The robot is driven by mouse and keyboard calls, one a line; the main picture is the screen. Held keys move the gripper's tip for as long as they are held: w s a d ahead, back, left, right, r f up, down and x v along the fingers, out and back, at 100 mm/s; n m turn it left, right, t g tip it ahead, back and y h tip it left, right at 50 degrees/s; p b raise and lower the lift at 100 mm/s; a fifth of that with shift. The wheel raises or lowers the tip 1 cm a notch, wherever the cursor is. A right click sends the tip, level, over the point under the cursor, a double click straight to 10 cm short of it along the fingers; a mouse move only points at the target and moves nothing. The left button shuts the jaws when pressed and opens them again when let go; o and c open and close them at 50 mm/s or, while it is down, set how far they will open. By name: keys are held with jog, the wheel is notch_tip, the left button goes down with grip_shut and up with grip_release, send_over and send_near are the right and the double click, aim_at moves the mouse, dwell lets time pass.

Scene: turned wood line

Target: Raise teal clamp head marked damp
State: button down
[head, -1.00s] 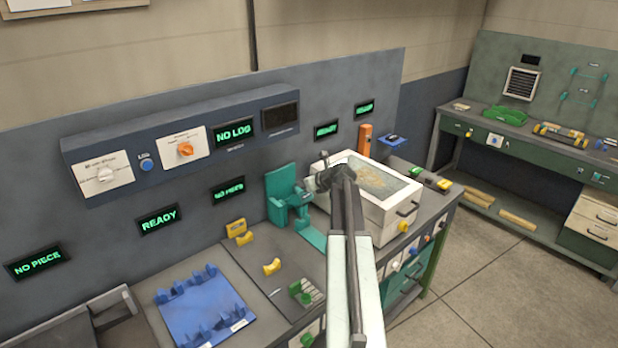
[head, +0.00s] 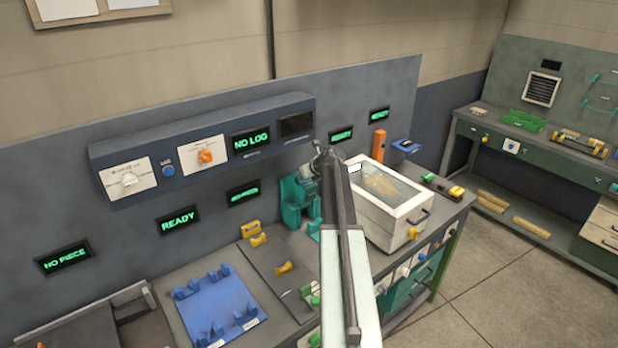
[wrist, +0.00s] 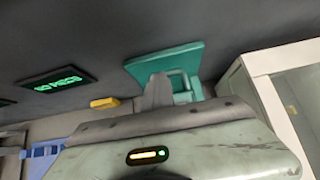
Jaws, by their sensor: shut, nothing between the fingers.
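A teal clamp device (head: 291,203) stands against the back panel in the head view, with an upright plate and a lower part partly hidden behind my arm. In the wrist view its teal plate (wrist: 188,58) and a loop-shaped teal part show just beyond my fingers. No marking on it is readable. My gripper (head: 325,156) is shut and empty, in front of and above the clamp's right side in the picture. In the wrist view the shut grey fingers (wrist: 157,92) overlap the teal part; I cannot tell whether they touch it.
A white box with a glass lid (head: 392,196) stands right of the clamp. A blue fixture (head: 218,306), yellow blocks (head: 250,229) and green pieces lie left and in front. A control box (head: 205,150) juts out above. Another bench stands at far right.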

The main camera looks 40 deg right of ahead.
jog(key=shift+w, duration=0.25)
dwell(0.3)
jog(key=shift+r, duration=0.1)
jog(key=shift+r+p, duration=0.2)
jog(key=shift+p, duration=0.1)
jog(key=s+r+p, duration=0.4)
jog(key=r+p, duration=0.4)
jog(key=shift+s+a+r, duration=0.2)
jog(key=shift+s+r, duration=0.1)
jog(key=shift+w+f, duration=0.1)
